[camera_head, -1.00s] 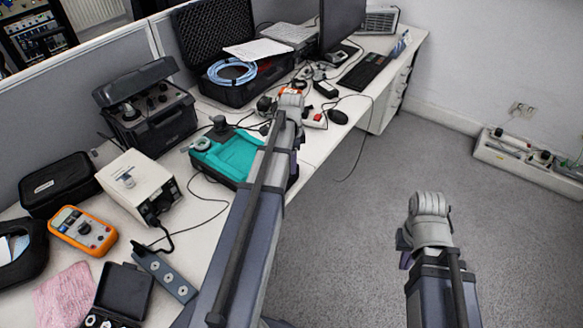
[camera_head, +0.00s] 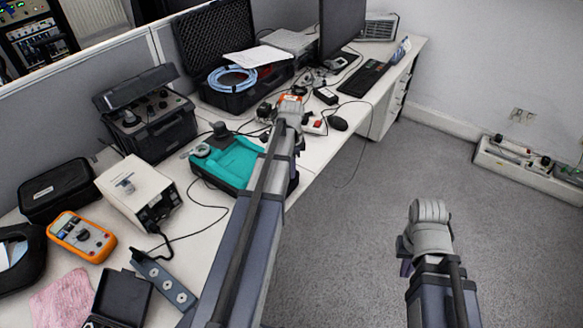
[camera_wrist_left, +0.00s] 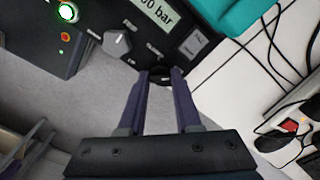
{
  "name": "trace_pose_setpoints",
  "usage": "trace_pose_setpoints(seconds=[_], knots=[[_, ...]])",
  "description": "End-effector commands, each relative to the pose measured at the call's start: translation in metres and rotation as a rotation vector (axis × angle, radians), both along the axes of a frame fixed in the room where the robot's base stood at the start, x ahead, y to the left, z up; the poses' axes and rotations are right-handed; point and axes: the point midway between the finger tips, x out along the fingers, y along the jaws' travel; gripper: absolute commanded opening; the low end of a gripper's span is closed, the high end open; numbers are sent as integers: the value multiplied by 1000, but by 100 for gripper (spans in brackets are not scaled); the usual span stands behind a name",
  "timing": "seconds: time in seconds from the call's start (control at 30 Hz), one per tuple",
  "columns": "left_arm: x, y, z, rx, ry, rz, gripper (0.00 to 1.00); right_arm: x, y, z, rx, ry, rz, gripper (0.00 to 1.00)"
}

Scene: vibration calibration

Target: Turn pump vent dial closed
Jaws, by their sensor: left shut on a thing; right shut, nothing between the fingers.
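The pump (camera_head: 232,160) is a teal-topped unit on the bench, partly behind my left arm in the head view. In the left wrist view its dark front panel (camera_wrist_left: 185,18) shows a lit "bar" display, a grey pointer knob (camera_wrist_left: 117,43) and a grey button. My left gripper (camera_wrist_left: 160,77) points at the panel's lower edge, its fingertips on both sides of a small dark knob (camera_wrist_left: 161,73). The labels are too blurred to read surely, so which knob is the vent dial is unclear. My right gripper (camera_head: 406,264) is shut and empty over the floor, mostly hidden by its wrist.
An open black case (camera_head: 240,95) with a blue hose is behind the pump. Cables cross the bench; open floor lies right.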

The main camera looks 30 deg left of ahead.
Motion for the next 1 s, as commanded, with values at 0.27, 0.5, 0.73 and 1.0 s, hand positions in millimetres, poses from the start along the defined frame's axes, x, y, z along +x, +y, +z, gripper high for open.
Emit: trace_pose_setpoints(seconds=[0.27, 0.5, 0.73, 1.0], knots=[[0, 0, 0, 0, 0, 14, 0, 0, 0, 0, 0, 0, 0, 0], [0, 0, 0, 1, 1, 123, 0, 0, 0, 0, 0, 0, 0, 0], [0, 0, 0, 1, 1, 324, 0, 0, 0, 0, 0, 0, 0, 0], [1, 1, 0, 0, 1, 581, 0, 0, 0, 0, 0, 0, 0, 0]])
